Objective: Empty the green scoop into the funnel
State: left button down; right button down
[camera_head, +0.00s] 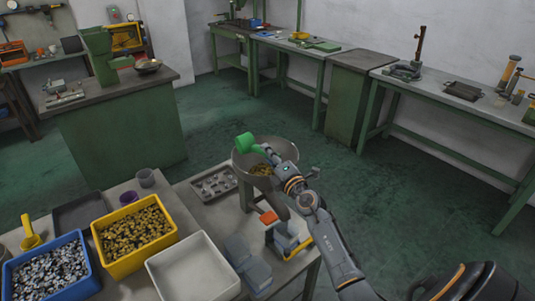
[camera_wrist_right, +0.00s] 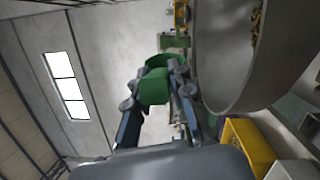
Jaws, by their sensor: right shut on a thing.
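The green scoop (camera_head: 245,142) is held at the far left rim of the funnel (camera_head: 241,172), a wide grey metal bowl on a stand. Brass-coloured pieces (camera_head: 262,170) lie in the funnel. My right gripper (camera_head: 262,149) reaches across above the funnel and is shut on the scoop. In the right wrist view the green scoop (camera_wrist_right: 153,88) sits between the fingers of the gripper (camera_wrist_right: 158,100), with the funnel (camera_wrist_right: 228,55) to its right. The scoop's inside is hidden, so I cannot tell whether it holds anything. My left gripper is out of view.
On the near table are a yellow bin of brass pieces (camera_head: 98,234), a blue bin of silver pieces (camera_head: 14,284), an empty white tray (camera_head: 192,268) and a yellow scoop (camera_head: 31,236). A grey metal tray (camera_head: 213,184) lies beside the funnel. Open green floor lies beyond.

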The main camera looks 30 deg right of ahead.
dwell(0.5)
jog(key=shift+a+r+n+p, duration=0.25)
jog(key=shift+r+n+p, duration=0.5)
jog(key=shift+p, duration=0.3)
jog(key=shift+a+n+p, duration=0.1)
jog(key=shift+n+p, duration=0.3)
jog(key=shift+n, duration=0.15)
jog(key=a+n+p, duration=0.1)
jog(key=n, duration=0.3)
jog(key=a+r+n, duration=0.1)
jog(key=n, duration=0.2)
jog(key=a+r+n+y+p, duration=0.1)
jog(key=n, duration=0.3)
jog(key=shift+w+a+r+n+g+p, duration=0.1)
jog(key=shift+w+n+g+p, duration=0.05)
jog(key=shift+n+g+p, duration=0.2)
jog(key=shift+a+r+n+p, duration=0.25)
jog(key=shift+r+n+p, duration=0.85)
jog(key=shift+n+p, duration=0.45)
